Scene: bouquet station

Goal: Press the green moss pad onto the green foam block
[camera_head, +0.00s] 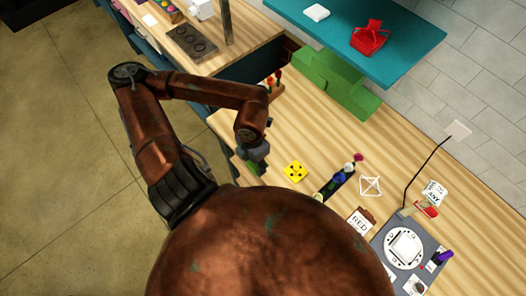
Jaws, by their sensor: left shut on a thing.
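My left gripper (257,154) is over the left edge of the wooden table, its fingers pointing down. It is shut, and small green patches show right at and below its fingertips (256,168). I take the green there to be the moss pad, but it is too small and too covered to tell the pad from the foam block. A large green block-like piece (335,82) stands at the back under the teal shelf, apart from the gripper; I cannot tell if it is foam. My right gripper is out of view.
A yellow piece with dark dots (295,171) lies right of the gripper. Colored flowers (274,80) stand behind the gripper.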

